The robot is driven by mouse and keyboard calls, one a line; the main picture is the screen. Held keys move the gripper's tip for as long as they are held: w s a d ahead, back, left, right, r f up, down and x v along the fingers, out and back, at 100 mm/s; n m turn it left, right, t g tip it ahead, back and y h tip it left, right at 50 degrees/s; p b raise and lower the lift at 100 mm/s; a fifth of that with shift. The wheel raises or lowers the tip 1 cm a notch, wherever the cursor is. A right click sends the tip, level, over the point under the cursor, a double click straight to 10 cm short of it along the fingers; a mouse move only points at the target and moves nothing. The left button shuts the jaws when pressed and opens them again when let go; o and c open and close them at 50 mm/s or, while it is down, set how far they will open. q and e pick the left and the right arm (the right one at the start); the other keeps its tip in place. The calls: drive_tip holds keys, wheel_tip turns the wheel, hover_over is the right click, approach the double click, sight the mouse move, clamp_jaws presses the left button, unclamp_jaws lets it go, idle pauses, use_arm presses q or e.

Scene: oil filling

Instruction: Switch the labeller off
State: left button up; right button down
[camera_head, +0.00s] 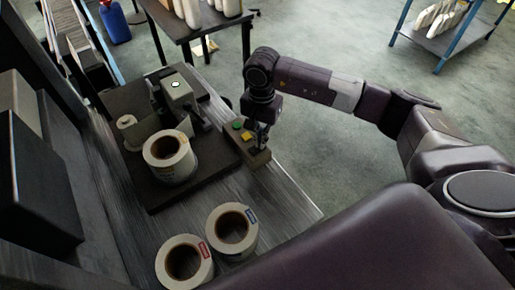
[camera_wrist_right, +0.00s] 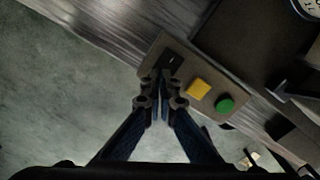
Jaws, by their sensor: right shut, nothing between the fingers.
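The labeller (camera_head: 178,90) is a grey machine on a dark base plate (camera_head: 158,190), with a large label roll (camera_head: 168,155) and a smaller roll (camera_head: 133,131) on it. Its brown control box (camera_head: 257,158) sits at the table's right edge and also shows in the right wrist view (camera_wrist_right: 213,73). The box carries a green button (camera_wrist_right: 225,104), a yellow button (camera_wrist_right: 199,88) and a black switch (camera_wrist_right: 174,58). My right gripper (camera_wrist_right: 163,76) is shut and empty, with its fingertips right at the switch; I cannot tell whether they touch it. My left gripper is out of view.
Two label rolls, one with a red tag (camera_head: 184,262) and one with a blue tag (camera_head: 232,229), stand at the table's near side. A dark monitor-like box (camera_head: 35,185) is at the left. A table with white bottles (camera_head: 190,12) stands behind. Open floor lies right of the table.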

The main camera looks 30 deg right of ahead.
drive_tip(key=shift+r+p, duration=1.55)
drive_tip(key=shift+r, duration=1.9)
drive_tip(key=shift+f, duration=0.1)
